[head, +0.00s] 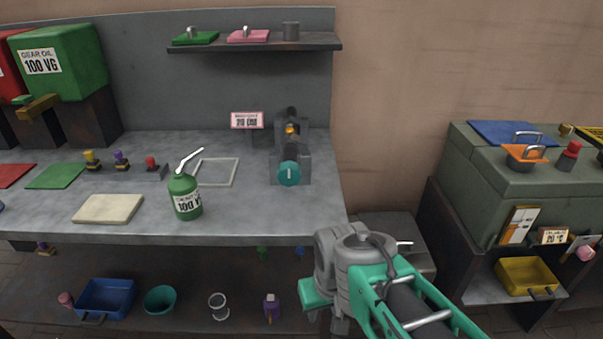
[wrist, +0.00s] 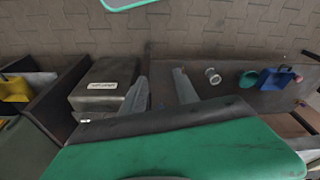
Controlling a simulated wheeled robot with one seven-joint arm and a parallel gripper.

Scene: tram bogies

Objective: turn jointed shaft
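The jointed shaft assembly stands at the right end of the grey workbench in the head view. A teal round knob (head: 289,173) with a pale line mark faces front on a grey block. Behind it, a small yellow-orange part (head: 291,130) and a dark rounded piece (head: 291,113) sit in line between grey supports. My gripper (wrist: 161,84) shows in the wrist view with its two grey fingers apart and nothing between them. In the head view my arm is in front of the bench, low and right of the knob, not touching it. The fingertips are hidden there.
A green oil can (head: 186,197) stands left of the knob, beside an empty white frame (head: 216,171). A pink label sign (head: 247,120) stands behind. A shelf (head: 255,48) overhangs the back. A green cabinet (head: 490,190) stands right. A grey box (wrist: 103,88) is below my gripper.

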